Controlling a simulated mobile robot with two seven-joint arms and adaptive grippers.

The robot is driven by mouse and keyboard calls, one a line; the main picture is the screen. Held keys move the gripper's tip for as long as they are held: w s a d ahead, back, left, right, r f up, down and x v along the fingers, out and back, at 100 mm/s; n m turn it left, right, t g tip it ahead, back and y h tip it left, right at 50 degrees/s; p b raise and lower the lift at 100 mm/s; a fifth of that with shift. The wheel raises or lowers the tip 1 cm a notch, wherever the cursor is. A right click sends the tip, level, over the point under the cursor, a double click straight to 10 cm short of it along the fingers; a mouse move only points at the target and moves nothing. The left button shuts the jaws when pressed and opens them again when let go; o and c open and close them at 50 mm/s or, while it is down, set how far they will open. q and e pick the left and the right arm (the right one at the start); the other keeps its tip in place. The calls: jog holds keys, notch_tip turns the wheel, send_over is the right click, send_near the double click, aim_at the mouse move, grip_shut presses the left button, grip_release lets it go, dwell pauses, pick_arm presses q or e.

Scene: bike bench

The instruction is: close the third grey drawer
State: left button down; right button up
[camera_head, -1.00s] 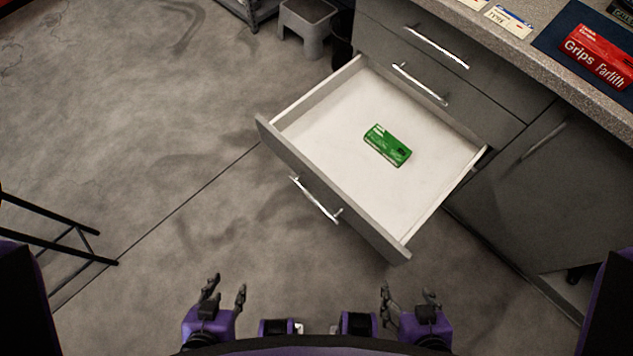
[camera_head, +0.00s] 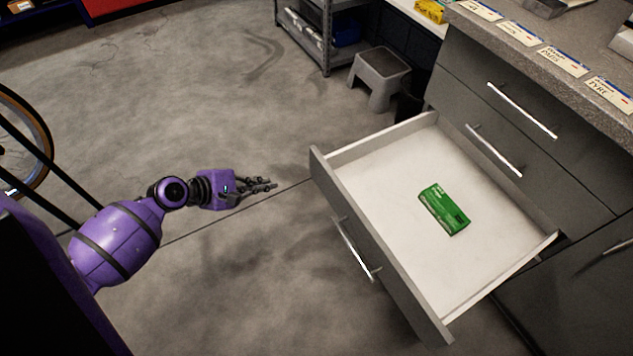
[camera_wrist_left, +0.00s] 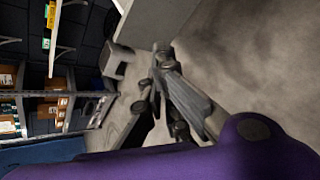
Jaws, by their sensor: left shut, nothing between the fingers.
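The third grey drawer (camera_head: 378,248) is pulled far out of the grey cabinet, below two shut drawers. It has a silver bar handle (camera_head: 357,250) on its front and a white inside. A green box (camera_head: 443,209) lies on the drawer floor. My left gripper (camera_head: 272,186) is shut and empty, to the left of the drawer front and apart from it. In the left wrist view its fingers (camera_wrist_left: 175,92) show close together, with a pale panel edge beyond them. My right gripper is out of view.
A grey step stool (camera_head: 380,75) and a metal shelf (camera_head: 325,35) stand at the back. The speckled worktop (camera_head: 590,95) carries several cards. A bike wheel (camera_head: 25,140) is at the far left. The floor left of the drawer is clear.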

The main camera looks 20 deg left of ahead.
pick_arm(q)
jog(key=r+n+h, duration=0.1)
jog(key=n+h, duration=0.1)
jog(key=n, duration=0.4)
jog(key=n+b, duration=0.2)
send_near(322, 174)
jog(key=f+x, duration=0.1)
jog(key=x, duration=0.2)
jog(key=shift+w+d+r, duration=0.1)
jog(key=shift+w+d, duration=0.4)
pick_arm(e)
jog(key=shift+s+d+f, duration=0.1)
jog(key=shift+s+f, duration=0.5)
pick_arm(q)
jog(key=shift+w+d, duration=0.1)
